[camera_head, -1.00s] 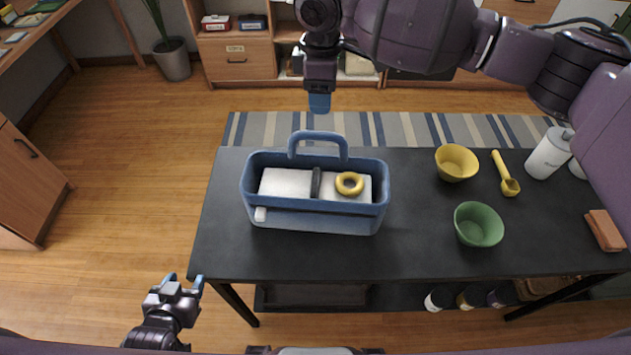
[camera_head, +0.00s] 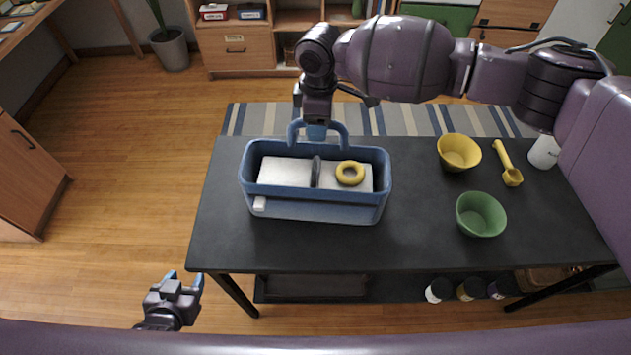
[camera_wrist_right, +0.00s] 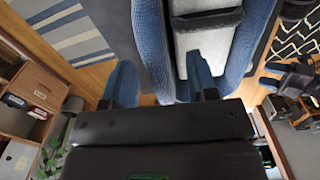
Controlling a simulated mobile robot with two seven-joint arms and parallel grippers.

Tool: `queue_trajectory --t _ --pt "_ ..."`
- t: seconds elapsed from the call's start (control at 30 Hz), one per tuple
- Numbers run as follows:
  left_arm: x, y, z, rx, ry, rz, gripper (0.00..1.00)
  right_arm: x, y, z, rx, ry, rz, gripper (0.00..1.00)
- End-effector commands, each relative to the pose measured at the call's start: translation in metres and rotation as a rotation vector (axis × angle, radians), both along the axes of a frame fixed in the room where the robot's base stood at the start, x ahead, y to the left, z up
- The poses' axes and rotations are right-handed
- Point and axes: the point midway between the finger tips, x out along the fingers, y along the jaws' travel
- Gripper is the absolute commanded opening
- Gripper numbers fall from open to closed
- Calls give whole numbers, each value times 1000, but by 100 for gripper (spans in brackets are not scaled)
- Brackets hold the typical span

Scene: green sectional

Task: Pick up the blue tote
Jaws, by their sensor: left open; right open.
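The blue tote (camera_head: 315,204) stands upright on the dark table, its arched handle (camera_head: 296,132) rising at its far side. Inside it are white blocks, a dark divider and a yellow ring (camera_head: 350,173). My right gripper (camera_head: 317,132) is at the handle, its blue fingertip overlapping the middle of the arch. In the right wrist view, the fingers (camera_wrist_right: 160,85) are apart, with a blue bar of the tote (camera_wrist_right: 152,45) between them. My left gripper (camera_head: 186,280) is open and empty, low at the left, off the table's front corner.
On the dark table (camera_head: 420,245), right of the tote, stand a yellow bowl (camera_head: 459,152), a green bowl (camera_head: 481,214), a yellow scoop (camera_head: 508,165) and a white container (camera_head: 544,151). My right arm spans above the far edge. Several jars (camera_head: 470,289) sit below the table.

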Motion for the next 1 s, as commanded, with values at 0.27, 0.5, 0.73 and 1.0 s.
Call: queue_trajectory --t 0.27,0.5,0.73,1.0 --pt "-1 0 0 0 2 0 53 0 0 1 1 -1 0 39" --pt "-6 1 -3 1 11 3 53 0 0 1 1 -1 1 3" --pt "-6 1 -3 1 12 3 53 1 0 2 2 -2 1 0" --pt "-3 1 2 0 5 2 53 1 1 23 4 -5 1 0"
